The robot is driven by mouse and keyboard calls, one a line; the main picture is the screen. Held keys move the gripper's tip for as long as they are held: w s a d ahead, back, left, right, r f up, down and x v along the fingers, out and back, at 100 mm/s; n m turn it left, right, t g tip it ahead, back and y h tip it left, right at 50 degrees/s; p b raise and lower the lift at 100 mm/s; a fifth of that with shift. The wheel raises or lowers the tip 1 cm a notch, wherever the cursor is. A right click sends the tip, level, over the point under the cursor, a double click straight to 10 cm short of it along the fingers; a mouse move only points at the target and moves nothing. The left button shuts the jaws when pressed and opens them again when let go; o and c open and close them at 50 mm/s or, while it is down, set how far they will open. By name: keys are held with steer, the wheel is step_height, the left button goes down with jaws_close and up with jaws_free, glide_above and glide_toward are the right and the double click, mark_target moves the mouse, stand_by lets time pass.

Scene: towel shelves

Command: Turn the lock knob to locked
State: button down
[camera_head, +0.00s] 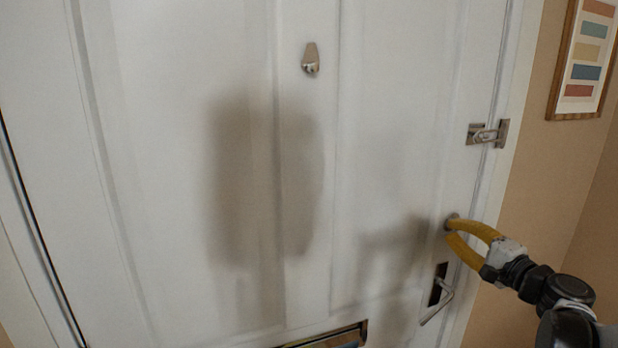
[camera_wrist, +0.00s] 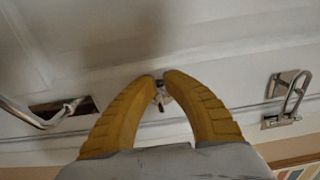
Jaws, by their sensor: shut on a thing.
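The lock knob (camera_wrist: 161,97) is a small metal piece on the white door. In the wrist view it shows between the tips of my two yellow fingers. My gripper (camera_wrist: 161,78) is shut on the knob. In the head view my gripper (camera_head: 449,228) reaches in from the right, with its fingertips at a round metal lock (camera_head: 453,217) near the door's right edge. The fingers hide most of the knob, and I cannot tell which way it is turned.
A lever handle (camera_head: 437,304) sits just below my fingers on the door (camera_head: 170,150). A metal swing-bar latch (camera_head: 487,133) is above, at the door's edge. A knocker (camera_head: 311,60) and a mail slot (camera_head: 335,338) are further left. A framed picture (camera_head: 583,60) hangs on the wall at right.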

steer(key=v, duration=0.5)
steer(key=shift+s+d, duration=0.2)
steer(key=shift+a, duration=0.1)
steer(key=s+a+f+n+g, duration=0.3)
steer(key=s+a, duration=0.1)
steer(key=a, duration=0.4)
steer(key=s+a+f+n+g, duration=0.3)
steer(key=s+a+n+g, duration=0.15)
steer(key=a, duration=0.35)
steer(key=s+f+n+g+h, duration=0.1)
steer(key=s+f+n+h, duration=0.1)
steer(key=s, duration=0.5)
steer(key=s+f+n+g+h, duration=0.1)
steer(key=s+f+n+h, duration=0.2)
steer(key=s, duration=0.5)
steer(key=shift+n+h, duration=0.6)
steer(key=shift+n, duration=0.15)
